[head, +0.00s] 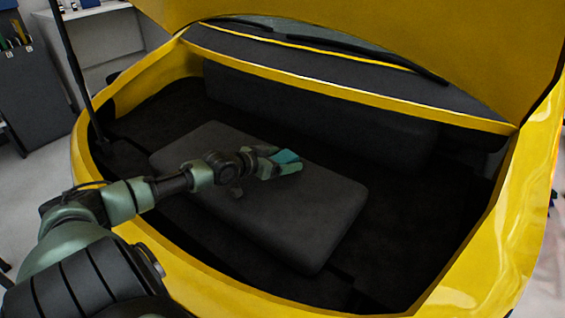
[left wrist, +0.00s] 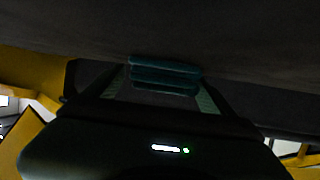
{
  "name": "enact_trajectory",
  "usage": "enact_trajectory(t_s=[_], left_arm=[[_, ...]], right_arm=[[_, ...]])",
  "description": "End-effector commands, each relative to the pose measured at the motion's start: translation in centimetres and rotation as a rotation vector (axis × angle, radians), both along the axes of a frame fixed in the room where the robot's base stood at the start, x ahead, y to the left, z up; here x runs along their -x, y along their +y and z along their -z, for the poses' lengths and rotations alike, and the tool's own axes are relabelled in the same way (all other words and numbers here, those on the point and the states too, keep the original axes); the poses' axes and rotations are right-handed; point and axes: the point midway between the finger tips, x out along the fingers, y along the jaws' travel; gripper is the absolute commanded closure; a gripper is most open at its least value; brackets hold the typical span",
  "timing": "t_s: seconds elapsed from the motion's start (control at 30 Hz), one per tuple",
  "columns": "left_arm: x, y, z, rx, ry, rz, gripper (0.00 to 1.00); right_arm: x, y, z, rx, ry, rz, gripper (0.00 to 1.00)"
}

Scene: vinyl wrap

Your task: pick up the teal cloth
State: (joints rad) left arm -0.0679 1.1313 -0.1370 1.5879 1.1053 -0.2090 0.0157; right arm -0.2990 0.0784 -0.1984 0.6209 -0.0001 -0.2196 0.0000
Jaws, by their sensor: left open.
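The teal cloth (head: 287,157) lies on the dark grey padded block inside the open car compartment. It looks like a small folded stack. My left gripper (head: 280,163) reaches in from the left and is at the cloth, with its fingers open. In the left wrist view the cloth (left wrist: 165,75) shows between and just beyond the two open fingertips (left wrist: 160,88). I cannot tell whether the fingers touch it. Part of the cloth is hidden by the gripper in the head view. My right gripper is not in view.
The grey block (head: 310,220) fills the middle of the compartment. A yellow body rim (head: 215,290) runs along the front, and the raised yellow hood (head: 380,35) hangs above. A thin black prop rod (head: 72,60) stands at the left. Dark floor to the block's right is clear.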

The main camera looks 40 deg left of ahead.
Motion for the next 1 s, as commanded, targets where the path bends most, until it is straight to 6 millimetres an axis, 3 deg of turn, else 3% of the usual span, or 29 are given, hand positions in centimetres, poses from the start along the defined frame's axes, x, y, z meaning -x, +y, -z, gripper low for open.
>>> enact_trajectory(t_s=[0.03, 0.2, 0.27, 0.67, 0.87, 1.0], left_arm=[[0.0, 0.0, 0.0, 0.000, 0.000, 0.000, 0.21], [0.0, 0.0, 0.0, 0.000, 0.000, 0.000, 0.68], [0.0, 0.0, 0.0, 0.000, 0.000, 0.000, 0.80], [0.0, 0.0, -1.0, -0.001, -0.001, 0.000, 0.80], [0.0, 0.0, -4.0, -0.004, -0.002, 0.002, 0.80], [0.0, 0.0, -7.5, -0.004, -0.002, 0.002, 0.80]], right_arm=[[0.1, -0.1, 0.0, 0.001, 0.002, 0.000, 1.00], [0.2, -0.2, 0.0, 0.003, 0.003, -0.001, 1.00], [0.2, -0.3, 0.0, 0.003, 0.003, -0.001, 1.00], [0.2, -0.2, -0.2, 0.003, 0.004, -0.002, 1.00], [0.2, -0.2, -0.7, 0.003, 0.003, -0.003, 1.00], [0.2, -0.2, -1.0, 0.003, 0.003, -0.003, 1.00]])
